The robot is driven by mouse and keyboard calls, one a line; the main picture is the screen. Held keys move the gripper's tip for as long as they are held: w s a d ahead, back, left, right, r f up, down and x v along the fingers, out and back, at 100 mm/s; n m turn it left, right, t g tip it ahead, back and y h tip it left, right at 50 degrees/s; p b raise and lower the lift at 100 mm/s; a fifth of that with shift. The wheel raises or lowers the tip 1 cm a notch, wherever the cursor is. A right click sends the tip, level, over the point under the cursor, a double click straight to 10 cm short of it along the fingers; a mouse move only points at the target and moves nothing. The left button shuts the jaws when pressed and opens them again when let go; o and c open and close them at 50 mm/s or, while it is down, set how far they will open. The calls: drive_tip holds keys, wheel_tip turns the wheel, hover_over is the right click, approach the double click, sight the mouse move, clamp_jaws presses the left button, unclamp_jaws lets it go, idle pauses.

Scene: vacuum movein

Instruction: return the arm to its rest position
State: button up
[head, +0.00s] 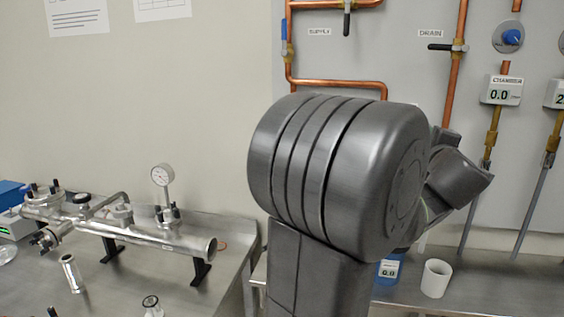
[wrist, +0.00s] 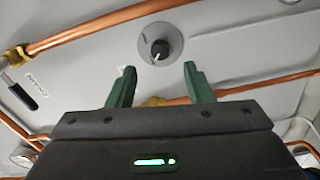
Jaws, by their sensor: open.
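My gripper (wrist: 155,82) shows in the wrist view with its two green fingers spread apart. It is open and nothing is between the fingers. A round dial with a dark knob (wrist: 160,50) shows beyond the fingertips, on the grey panel. In the head view my dark grey arm fills the middle of the picture and hides part of the panel and bench. The gripper itself cannot be made out there.
Copper pipes (head: 335,84) and valves run on the wall panel (head: 400,70). A blue knob (head: 512,37) and a gauge reading 0.0 (head: 502,90) are at right. A white cup (head: 435,279) stands on the right bench. A metal vacuum tube (head: 120,233) lies along the left bench.

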drive_tip(key=v, duration=0.7)
drive_tip(key=w+d+m+p, duration=0.3)
drive_tip(key=w+m+p, duration=0.9)
drive_tip(key=m+p, duration=0.5)
drive_tip(key=p, duration=0.2)
drive_tip(key=shift+w+r+m+p, duration=0.15)
drive_tip(key=shift+w+m+p, duration=0.2)
drive_tip(key=shift+m, duration=0.05)
idle(0.6)
